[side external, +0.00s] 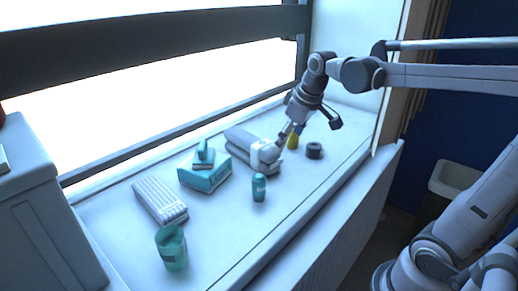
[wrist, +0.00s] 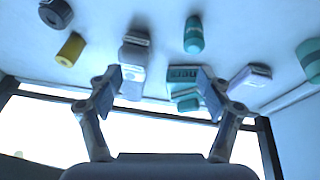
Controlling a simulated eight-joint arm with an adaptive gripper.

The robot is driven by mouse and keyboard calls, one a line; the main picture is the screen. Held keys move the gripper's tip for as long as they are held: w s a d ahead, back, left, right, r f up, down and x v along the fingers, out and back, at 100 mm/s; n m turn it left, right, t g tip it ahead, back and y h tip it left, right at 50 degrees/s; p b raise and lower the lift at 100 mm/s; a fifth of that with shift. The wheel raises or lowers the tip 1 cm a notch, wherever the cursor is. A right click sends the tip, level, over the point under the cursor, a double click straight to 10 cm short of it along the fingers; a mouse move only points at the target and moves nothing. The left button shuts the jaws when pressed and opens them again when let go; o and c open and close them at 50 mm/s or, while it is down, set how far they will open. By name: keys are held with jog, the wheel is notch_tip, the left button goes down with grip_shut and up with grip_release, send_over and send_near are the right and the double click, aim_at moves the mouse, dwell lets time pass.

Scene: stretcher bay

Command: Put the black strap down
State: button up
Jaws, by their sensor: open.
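A black roll (side external: 314,150), which looks like the coiled black strap, lies on the white ledge (side external: 290,205) near its far right end. It also shows at the top left of the wrist view (wrist: 55,13). The roll is apart from the fingers.
A yellow item (side external: 293,142) stands beside the roll. A grey folded bundle (side external: 240,137), teal box (side external: 205,178), teal bottle (side external: 258,187), white ribbed pack (side external: 152,203) and teal cup (side external: 171,249) share the ledge. The front right strip is clear. A window frame runs along the back.

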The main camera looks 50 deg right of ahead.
jog(key=s+a+f+t+y, duration=0.1)
jog(key=s+a+f+t, duration=0.2)
jog(key=s+a+f, duration=0.3)
jog(key=s+a, duration=0.3)
jog(key=a, duration=0.1)
jog(key=shift+s+a+f+m, duration=0.15)
jog(key=shift+s+f+m, duration=0.15)
jog(key=shift+m, duration=0.1)
